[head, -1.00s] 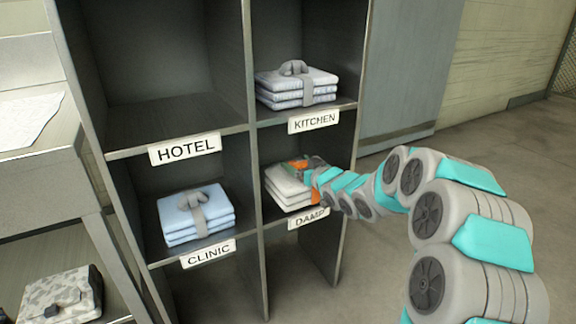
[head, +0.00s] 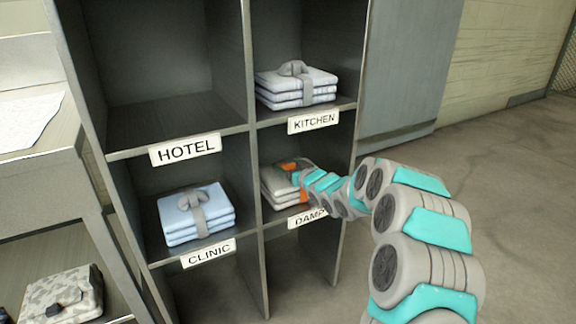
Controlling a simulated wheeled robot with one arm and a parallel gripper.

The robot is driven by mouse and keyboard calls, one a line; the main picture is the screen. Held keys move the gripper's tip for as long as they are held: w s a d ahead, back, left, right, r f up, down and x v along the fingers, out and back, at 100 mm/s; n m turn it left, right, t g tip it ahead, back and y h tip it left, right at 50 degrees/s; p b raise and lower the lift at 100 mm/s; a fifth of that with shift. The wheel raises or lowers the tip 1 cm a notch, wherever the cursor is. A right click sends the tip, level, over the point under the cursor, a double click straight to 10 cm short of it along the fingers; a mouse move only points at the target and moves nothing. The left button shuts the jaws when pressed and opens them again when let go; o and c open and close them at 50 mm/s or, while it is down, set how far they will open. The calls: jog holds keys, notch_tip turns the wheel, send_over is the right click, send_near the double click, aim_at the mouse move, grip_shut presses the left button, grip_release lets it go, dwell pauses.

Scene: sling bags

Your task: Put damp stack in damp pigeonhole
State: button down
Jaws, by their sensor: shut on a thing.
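The damp stack (head: 278,188) is a pile of folded whitish cloth. It sits inside the damp pigeonhole (head: 268,221), the compartment above the DAMP label (head: 307,217). My gripper (head: 292,168) reaches into this pigeonhole from the right and is shut on the stack at its top. My arm hides the stack's right part, and the fingertips are hard to make out. I cannot tell whether the stack rests fully on the pigeonhole floor.
A blue stack (head: 196,213) lies in the CLINIC pigeonhole and a pale stack (head: 297,84) in the KITCHEN one above. The HOTEL pigeonhole (head: 165,122) is empty. Floor at right is clear.

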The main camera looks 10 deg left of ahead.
grip_release()
jog(key=shift+s+r, duration=0.1)
jog(key=s+d+m+g+h, duration=0.1)
jog(key=s+d+g+h, duration=0.15)
jog(key=s+d, duration=0.65)
jog(key=s+d+f+m+g+h+b, duration=0.1)
jog(key=s+d+m+g+h, duration=0.15)
jog(key=s+d, duration=0.7)
jog(key=s+d+m+g+h, duration=0.15)
jog(key=s+d+h, duration=0.25)
jog(key=s, duration=1.1)
jog(key=s+d+m+g, duration=0.1)
jog(key=s+g, duration=0.7)
jog(key=s, duration=2.2)
jog(key=shift+s+r+m+g, duration=0.25)
jog(key=shift+r+m+g, duration=0.1)
jog(key=shift+m, duration=0.05)
